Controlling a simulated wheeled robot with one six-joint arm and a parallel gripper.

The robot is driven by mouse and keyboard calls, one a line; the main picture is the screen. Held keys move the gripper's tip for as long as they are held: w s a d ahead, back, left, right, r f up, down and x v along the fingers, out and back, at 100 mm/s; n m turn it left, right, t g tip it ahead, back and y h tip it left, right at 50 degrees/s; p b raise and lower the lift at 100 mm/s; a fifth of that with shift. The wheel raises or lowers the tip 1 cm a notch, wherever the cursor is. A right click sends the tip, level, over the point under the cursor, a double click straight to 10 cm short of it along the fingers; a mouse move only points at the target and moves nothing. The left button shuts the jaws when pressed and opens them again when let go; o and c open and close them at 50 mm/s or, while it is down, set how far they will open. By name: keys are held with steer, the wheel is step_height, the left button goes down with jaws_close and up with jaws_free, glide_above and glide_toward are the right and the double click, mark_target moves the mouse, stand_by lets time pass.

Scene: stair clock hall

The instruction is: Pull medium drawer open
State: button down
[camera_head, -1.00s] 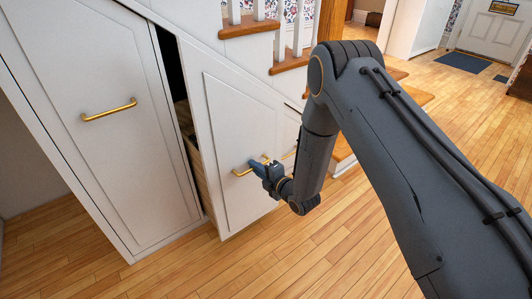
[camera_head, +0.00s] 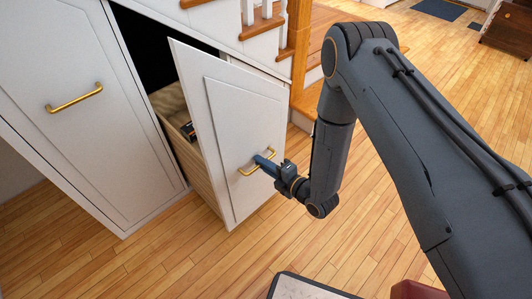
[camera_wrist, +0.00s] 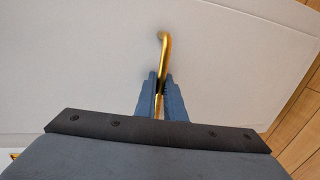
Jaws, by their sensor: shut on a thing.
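The medium drawer (camera_head: 243,125) is a white, slant-topped front under the stairs. It stands partly out of the cabinet, and its wooden side (camera_head: 193,165) and part of its inside show. A dark item (camera_head: 188,130) lies inside, too small to name. My gripper (camera_head: 265,164) is shut on the drawer's brass handle (camera_head: 247,171). In the wrist view my blue fingers (camera_wrist: 160,98) close on both sides of the brass handle (camera_wrist: 164,52), against the white front.
A taller white front with a brass handle (camera_head: 75,98) is closed at the left. Wooden stairs (camera_head: 300,60) rise behind the drawer. A pale dark-edged thing (camera_head: 305,288) and a red thing (camera_head: 412,290) show at the bottom edge. The wooden floor (camera_head: 180,260) before the drawer is clear.

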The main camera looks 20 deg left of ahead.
steer(key=shift+d, duration=0.6)
steer(key=c, duration=1.8)
jaws_free()
steer(key=shift+c, duration=0.2)
steer(key=shift+s, duration=0.15)
steer(key=v, duration=0.7)
steer(key=shift+s+d+p, duration=0.15)
steer(key=shift+d+p, duration=0.2)
steer(key=shift+r, duration=0.1)
